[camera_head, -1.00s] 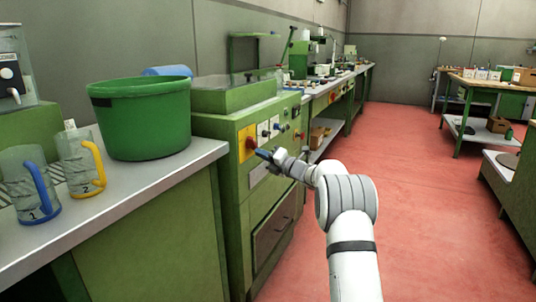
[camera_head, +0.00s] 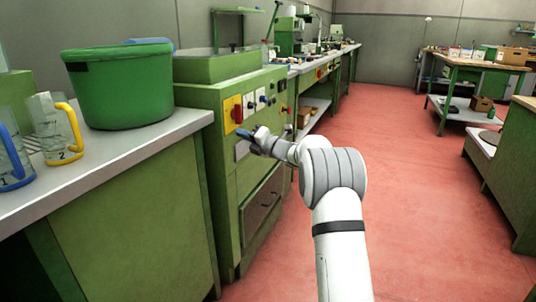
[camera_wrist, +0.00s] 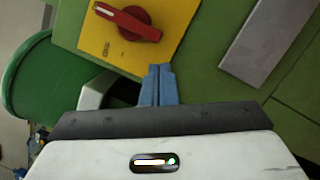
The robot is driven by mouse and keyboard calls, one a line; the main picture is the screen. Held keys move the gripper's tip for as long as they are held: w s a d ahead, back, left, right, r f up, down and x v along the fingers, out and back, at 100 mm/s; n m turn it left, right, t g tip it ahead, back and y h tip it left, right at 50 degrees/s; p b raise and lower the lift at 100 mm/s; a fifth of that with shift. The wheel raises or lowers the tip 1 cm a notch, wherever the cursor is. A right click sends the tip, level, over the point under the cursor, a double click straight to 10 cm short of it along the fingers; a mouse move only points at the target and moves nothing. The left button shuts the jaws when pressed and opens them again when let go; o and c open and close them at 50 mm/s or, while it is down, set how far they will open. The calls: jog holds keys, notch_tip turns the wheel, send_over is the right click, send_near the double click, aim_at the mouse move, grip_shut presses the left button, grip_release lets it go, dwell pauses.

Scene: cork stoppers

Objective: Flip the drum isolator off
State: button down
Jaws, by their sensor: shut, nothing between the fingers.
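The drum isolator is a red rotary knob (camera_wrist: 130,22) on a yellow plate (camera_wrist: 98,42), seen close up in the wrist view. In the head view the red knob (camera_head: 237,113) sits at the upper left of the green machine's front panel. My gripper (camera_wrist: 158,72) shows blue fingers held together, with nothing between them. In the wrist view its tips lie just below the knob, over the plate's lower edge in the picture. In the head view my gripper (camera_head: 242,133) is in front of the panel, just below the yellow plate. Contact with the panel cannot be told.
A green tub (camera_head: 120,85) and jugs with yellow (camera_head: 72,130) and blue (camera_head: 12,160) handles stand on the bench (camera_head: 130,148) at left. Other switches (camera_head: 262,98) sit right of the isolator. A grey plate (camera_wrist: 265,40) is nearby. The red floor (camera_head: 400,150) is open at right.

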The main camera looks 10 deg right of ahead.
jog(key=p+v, duration=0.4)
jog(key=v, duration=0.6)
jog(key=shift+d, duration=0.1)
jog(key=s+a+f+m+g+h, duration=0.1)
jog(key=s+f+m+g+h, duration=0.3)
jog(key=s+m, duration=0.6)
jog(key=s+a+f+m+g+h, duration=0.2)
jog(key=s+f+m+g+h, duration=0.2)
jog(key=s+m, duration=0.7)
jog(key=s+a+f+m+g+h, duration=0.2)
jog(key=s+m, duration=0.9)
jog(key=s, duration=1.4)
jog(key=f+g+h, duration=0.2)
jog(key=g+h, duration=0.1)
